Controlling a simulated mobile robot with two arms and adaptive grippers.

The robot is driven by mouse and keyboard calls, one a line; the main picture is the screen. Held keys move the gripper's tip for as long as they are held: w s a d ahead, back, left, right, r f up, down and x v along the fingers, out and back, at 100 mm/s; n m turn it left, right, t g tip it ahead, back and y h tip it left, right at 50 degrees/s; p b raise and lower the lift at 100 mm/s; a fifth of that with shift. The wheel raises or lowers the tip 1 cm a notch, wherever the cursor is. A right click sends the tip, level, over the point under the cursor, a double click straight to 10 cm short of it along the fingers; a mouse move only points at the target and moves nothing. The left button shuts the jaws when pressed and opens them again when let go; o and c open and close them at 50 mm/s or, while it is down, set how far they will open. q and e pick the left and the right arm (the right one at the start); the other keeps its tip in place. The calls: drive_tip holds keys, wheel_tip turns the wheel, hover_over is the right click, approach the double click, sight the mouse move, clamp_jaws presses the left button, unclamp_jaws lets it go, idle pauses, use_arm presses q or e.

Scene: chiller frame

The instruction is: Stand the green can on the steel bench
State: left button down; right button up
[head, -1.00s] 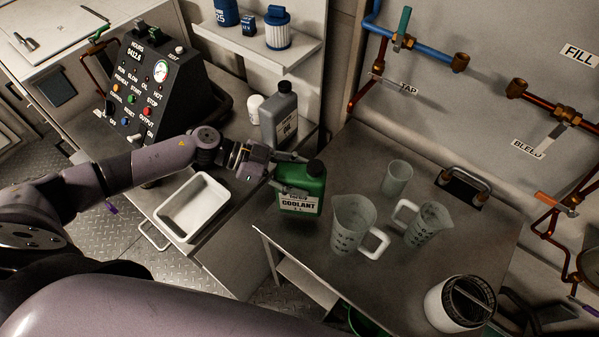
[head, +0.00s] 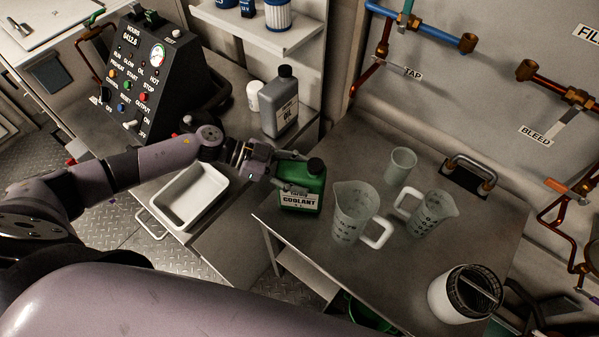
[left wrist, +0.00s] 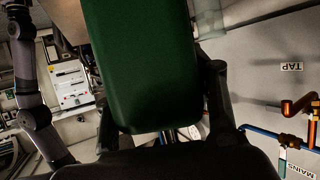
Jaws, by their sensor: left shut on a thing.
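The green can (head: 312,186), with a black cap and a white COOLANT label, is upright in my left gripper (head: 296,173). The gripper is shut on it from the left, one finger on each side. The can is at the left part of the steel bench (head: 300,245), near its corner; I cannot tell whether its base touches the top. In the left wrist view the can (left wrist: 143,60) fills the middle between the two dark fingers (left wrist: 163,105). My right gripper is not in view.
A clear jug (head: 352,212), another jug (head: 431,212) and a beaker (head: 400,166) stand right of the can. A white tub (head: 447,300) is at the front right. A grey oil bottle (head: 281,108) and white tray (head: 190,197) are on the left counter. The bench's front middle is clear.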

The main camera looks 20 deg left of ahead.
use_arm(q)
drive_tip(key=shift+w+f, duration=0.1)
drive_tip(key=shift+f, duration=0.1)
idle(0.5)
drive_tip(key=c, duration=1)
unclamp_jaws()
drive_tip(key=o, duration=0.4)
drive_tip(key=shift+f, duration=0.1)
drive_tip(key=shift+f, duration=0.2)
drive_tip(key=v, duration=1.2)
drive_tip(key=shift+r, duration=0.15)
